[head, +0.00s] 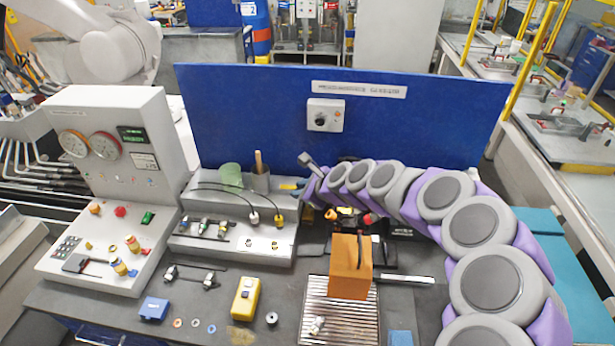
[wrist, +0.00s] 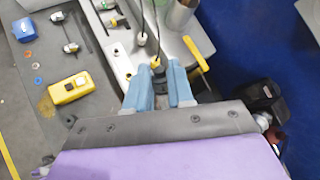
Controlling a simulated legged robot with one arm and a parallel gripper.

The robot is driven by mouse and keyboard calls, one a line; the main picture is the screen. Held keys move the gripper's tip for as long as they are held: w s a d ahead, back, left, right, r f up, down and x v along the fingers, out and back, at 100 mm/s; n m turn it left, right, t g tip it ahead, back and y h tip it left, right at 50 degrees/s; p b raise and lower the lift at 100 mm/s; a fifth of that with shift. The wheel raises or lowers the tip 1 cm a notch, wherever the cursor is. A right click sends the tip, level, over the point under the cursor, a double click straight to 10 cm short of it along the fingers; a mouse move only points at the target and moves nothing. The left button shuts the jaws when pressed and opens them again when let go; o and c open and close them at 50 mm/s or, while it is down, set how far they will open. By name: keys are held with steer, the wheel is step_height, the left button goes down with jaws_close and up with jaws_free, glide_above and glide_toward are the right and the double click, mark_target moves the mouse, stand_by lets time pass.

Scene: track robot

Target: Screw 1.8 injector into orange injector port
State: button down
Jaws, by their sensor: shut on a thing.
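My gripper (wrist: 160,88) shows in the wrist view as two blue fingers. They are closed around a small dark connector with a yellow-orange band (wrist: 157,63), where a thin black cable ends. In the head view the yellow-orange connector (head: 278,220) stands upright over the right part of the grey port panel (head: 190,250), beside a white-ended cable plug (head: 253,217). I cannot tell whether it is seated in a port. Small injector-like parts (head: 205,224) lie in a rack on the panel's left. Lettering is too small to read. My arm hides much of the gripper in the head view.
A green cup (head: 231,177) and a grey cup (head: 260,182) stand behind the panel. An orange block (head: 350,266) stands to the right on a ribbed plate (head: 313,320). A yellow box (head: 245,298) and a blue box (head: 153,308) lie in front. A blue wall (head: 250,120) closes the back.

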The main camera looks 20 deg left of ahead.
steer(key=shift+w+d+r, duration=0.1)
steer(key=shift+w+d, duration=0.1)
steer(key=shift+s+d+r, duration=0.15)
steer(key=shift+s+r, duration=0.05)
steer(key=shift+s, duration=0.1)
steer(key=shift+w+a, duration=0.1)
steer(key=shift+a, duration=0.35)
steer(key=shift+a+r+p, duration=0.1)
steer(key=shift+a+p, duration=0.25)
steer(key=shift+p, duration=0.35)
steer(key=d+f+b, duration=0.1)
steer(key=d+f, duration=0.1)
steer(key=d+f+b, duration=0.1)
steer(key=d+f, duration=0.1)
steer(key=shift+w+d+f+b, duration=0.1)
steer(key=shift+w+b, duration=0.2)
steer(key=shift+w, duration=0.1)
steer(key=shift+d, duration=0.3)
steer(key=shift+a, duration=0.2)
